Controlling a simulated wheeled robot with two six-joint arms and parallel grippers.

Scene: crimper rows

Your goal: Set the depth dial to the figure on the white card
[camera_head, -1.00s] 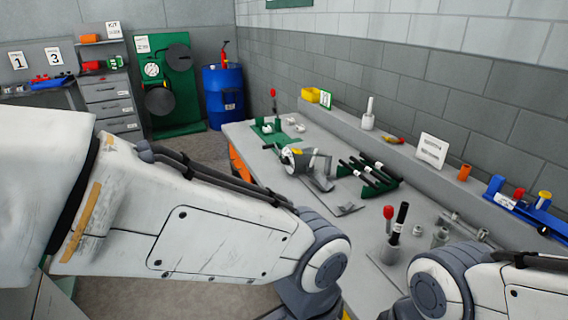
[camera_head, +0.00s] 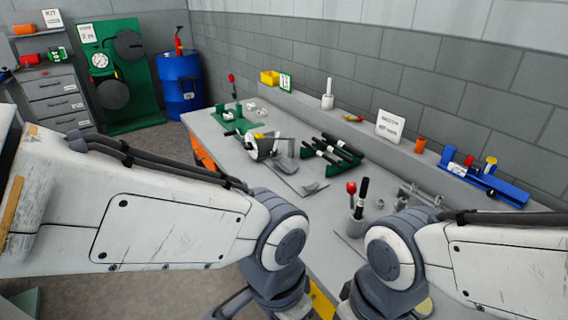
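A white card (camera_head: 390,126) stands upright on the ledge behind the bench; its print is too small to read. A grey machine (camera_head: 264,146) with a yellow part on top sits mid-bench; I cannot make out a dial or its setting on it. A small white card (camera_head: 286,82) with a green edge stands farther back beside a yellow bin. My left arm crosses from the left and my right arm from the right. Both bend down out of the bottom of the picture, so neither gripper shows.
Black-handled tools (camera_head: 337,149) lie in a green rack. A red-knobbed lever (camera_head: 352,190) and a black handle (camera_head: 363,190) stand near the front. A blue tray (camera_head: 505,191) is at right. A blue drum (camera_head: 181,86) and a green gauge panel (camera_head: 140,85) stand beyond the bench.

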